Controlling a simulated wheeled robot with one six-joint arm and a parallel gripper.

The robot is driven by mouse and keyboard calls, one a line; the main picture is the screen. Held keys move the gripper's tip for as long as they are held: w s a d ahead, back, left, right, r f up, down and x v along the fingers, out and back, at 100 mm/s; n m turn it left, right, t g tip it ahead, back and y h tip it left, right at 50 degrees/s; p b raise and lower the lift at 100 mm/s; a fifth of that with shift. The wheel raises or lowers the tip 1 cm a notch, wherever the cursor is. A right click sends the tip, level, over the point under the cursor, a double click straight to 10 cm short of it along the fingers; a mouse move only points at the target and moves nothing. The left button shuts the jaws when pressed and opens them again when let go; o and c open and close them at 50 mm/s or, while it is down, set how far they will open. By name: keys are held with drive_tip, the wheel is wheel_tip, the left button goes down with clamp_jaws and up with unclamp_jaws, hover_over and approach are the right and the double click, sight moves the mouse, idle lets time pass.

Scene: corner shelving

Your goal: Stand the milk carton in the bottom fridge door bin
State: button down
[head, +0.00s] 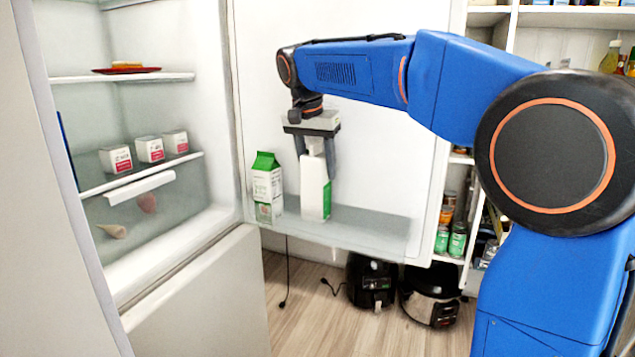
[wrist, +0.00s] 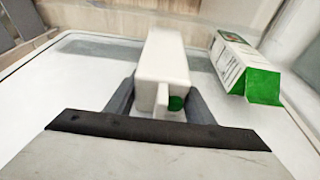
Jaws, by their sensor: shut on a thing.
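The milk carton, a plain white carton (head: 314,192) with a green strip, hangs upright in my gripper (head: 316,160), which is shut on its upper part from above. In the wrist view the carton (wrist: 163,62) runs away between the two fingers (wrist: 160,103), with a green spot near its top. The bottom door bin (head: 365,228) is a clear-fronted trough low on the open fridge door. The carton's lower end overlaps the bin in the head view; I cannot tell whether it touches the bin floor.
A green-topped carton (head: 266,188) stands in the bin just left of the held one, with a narrow gap. The bin's right part is empty. Fridge shelves (head: 125,78) are at left. Two black appliances (head: 372,283) (head: 430,295) stand on the floor below the door.

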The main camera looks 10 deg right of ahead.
sight(311, 145)
drive_tip(key=shift+f, duration=1.9)
drive_tip(key=c, duration=0.8)
unclamp_jaws()
drive_tip(key=shift+f, duration=0.1)
drive_tip(key=shift+c, duration=0.2)
drive_tip(key=v, duration=1.2)
